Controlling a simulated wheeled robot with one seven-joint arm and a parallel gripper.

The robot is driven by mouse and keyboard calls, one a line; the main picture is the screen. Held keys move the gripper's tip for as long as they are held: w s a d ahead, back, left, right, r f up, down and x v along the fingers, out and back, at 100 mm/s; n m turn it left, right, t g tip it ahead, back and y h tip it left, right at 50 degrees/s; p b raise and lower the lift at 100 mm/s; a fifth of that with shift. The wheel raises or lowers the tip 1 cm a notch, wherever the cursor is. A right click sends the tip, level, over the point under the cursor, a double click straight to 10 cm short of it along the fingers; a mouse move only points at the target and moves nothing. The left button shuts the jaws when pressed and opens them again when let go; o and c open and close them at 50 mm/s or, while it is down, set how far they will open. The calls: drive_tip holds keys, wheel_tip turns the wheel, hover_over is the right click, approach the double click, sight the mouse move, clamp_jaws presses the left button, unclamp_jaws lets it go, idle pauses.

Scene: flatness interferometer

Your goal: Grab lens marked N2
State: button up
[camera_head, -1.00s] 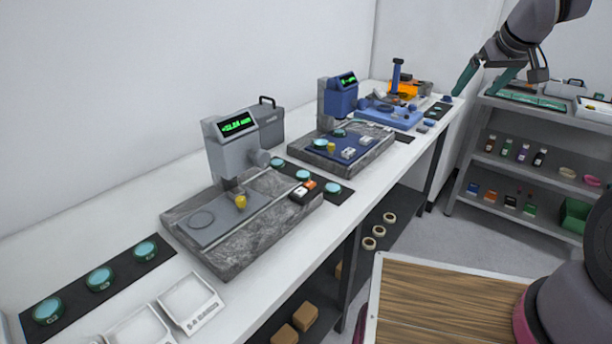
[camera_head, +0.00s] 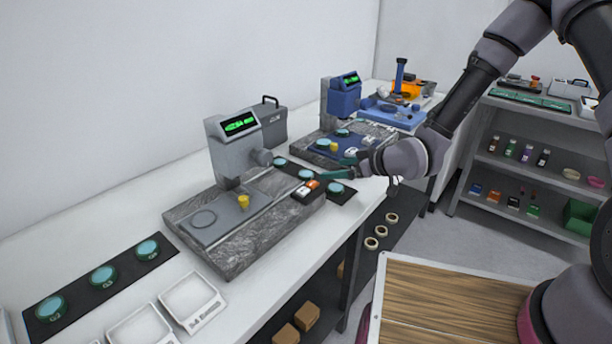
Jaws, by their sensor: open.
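Teal round lenses lie on two black mats on the white bench. On the middle mat (camera_head: 349,196), between the two instruments, are a back lens (camera_head: 280,161), a middle lens (camera_head: 305,174) and a front lens (camera_head: 336,188). Their marks are too small to read, so I cannot tell which is N2. The left mat (camera_head: 76,291) holds three more lenses; the nearest lens (camera_head: 51,308) and the one behind it (camera_head: 103,276) carry marks that look like G and a digit.
A grey instrument (camera_head: 233,150) on a granite base (camera_head: 245,248) stands left of the middle mat. A blue instrument (camera_head: 341,97) stands behind my gripper, partly hidden by it. White trays (camera_head: 192,301) lie at the front left. A shelf rack (camera_head: 530,170) stands at right.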

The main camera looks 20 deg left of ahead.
sight(308, 173)
drive_tip(key=x, duration=1)
drive_tip(key=shift+a+f, duration=0.1)
drive_tip(key=shift+f, duration=0.15)
drive_tip(key=c, duration=1.5)
drive_tip(key=shift+r, duration=0.1)
